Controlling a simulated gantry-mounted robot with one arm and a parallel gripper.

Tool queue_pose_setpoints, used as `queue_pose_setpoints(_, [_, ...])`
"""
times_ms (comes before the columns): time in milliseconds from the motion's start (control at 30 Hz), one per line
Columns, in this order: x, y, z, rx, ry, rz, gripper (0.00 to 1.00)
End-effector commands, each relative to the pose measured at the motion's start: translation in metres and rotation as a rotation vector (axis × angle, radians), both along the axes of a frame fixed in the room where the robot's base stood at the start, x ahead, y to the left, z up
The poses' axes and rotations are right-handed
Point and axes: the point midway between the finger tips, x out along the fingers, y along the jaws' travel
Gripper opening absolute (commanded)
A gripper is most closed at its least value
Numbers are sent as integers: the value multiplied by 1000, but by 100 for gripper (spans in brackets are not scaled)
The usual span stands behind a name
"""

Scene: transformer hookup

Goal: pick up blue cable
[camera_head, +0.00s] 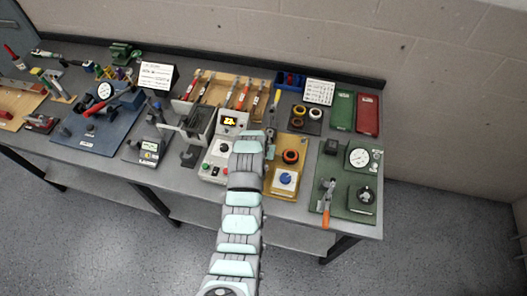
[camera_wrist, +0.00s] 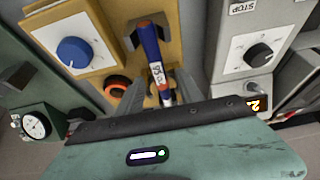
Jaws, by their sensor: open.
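A blue, rod-like piece with a red edge and a white printed label (camera_wrist: 152,62) stands in the wrist view, and it may be the blue cable or its end. My gripper (camera_wrist: 158,88) is open, with one finger on each side of the lower part of this piece. I cannot tell whether the fingers touch it. In the head view my arm covers much of the area around my gripper (camera_head: 268,143).
An orange ring (camera_wrist: 117,86) and a blue knob (camera_wrist: 74,51) are close beside my gripper. A grey control box (camera_wrist: 245,45) stands on the other side. A green gauge board (camera_head: 335,205) lies to the right. Several tools crowd the bench.

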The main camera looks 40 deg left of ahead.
Motion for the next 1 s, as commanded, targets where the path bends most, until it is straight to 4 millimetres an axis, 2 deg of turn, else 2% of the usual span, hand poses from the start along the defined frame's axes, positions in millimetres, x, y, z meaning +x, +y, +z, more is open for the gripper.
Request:
queue_pose_setpoints(233, [4, 2, -15, -1, 3, 0, 44])
queue_pose_setpoints(500, [5, 2, -16, 0, 0, 0, 44])
queue_pose_setpoints(1000, [5, 2, -15, 0, -1, 0, 3])
